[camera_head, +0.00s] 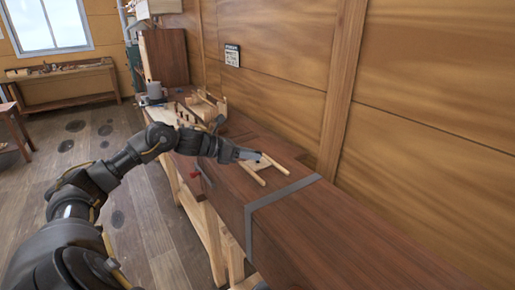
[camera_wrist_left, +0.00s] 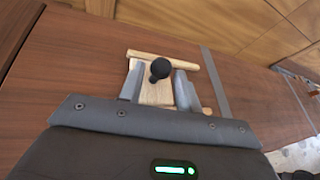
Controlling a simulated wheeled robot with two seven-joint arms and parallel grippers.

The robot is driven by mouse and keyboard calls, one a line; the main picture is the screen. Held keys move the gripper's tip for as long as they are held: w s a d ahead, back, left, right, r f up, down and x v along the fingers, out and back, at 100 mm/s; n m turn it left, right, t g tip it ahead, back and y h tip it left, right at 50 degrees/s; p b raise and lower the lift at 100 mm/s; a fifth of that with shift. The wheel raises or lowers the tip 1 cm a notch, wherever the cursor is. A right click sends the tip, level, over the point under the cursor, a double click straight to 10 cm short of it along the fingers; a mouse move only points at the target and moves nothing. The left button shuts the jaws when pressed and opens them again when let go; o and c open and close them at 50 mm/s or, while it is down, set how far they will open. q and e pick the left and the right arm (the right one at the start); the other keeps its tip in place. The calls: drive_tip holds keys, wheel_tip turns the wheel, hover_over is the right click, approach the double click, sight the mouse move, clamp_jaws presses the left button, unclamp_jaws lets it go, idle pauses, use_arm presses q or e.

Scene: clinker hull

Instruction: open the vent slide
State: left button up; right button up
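The vent slide (camera_wrist_left: 152,92) is a pale wooden panel with a round black knob (camera_wrist_left: 160,68), seen in the left wrist view. It sits between pale wooden rails (camera_wrist_left: 163,60) on a dark brown wooden top. My left gripper (camera_wrist_left: 159,82) is open, with one grey finger on each side of the slide and the knob between or just beyond the fingertips. I cannot tell whether the fingers touch anything. In the head view my left gripper (camera_head: 256,156) is over the rails (camera_head: 273,163) and hides part of the slide. My right gripper is not in view.
A grey strap (camera_head: 283,191) crosses the dark top (camera_head: 340,232) in front of the vent. A wooden wall (camera_head: 420,80) rises along the right. Behind my arm are a pale wooden rack (camera_head: 208,107) and a grey mug (camera_head: 155,89). The near top is clear.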

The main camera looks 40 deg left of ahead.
use_arm(q)
drive_tip(key=shift+p+x, duration=0.55)
drive_tip(key=shift+x, duration=1)
clamp_jaws()
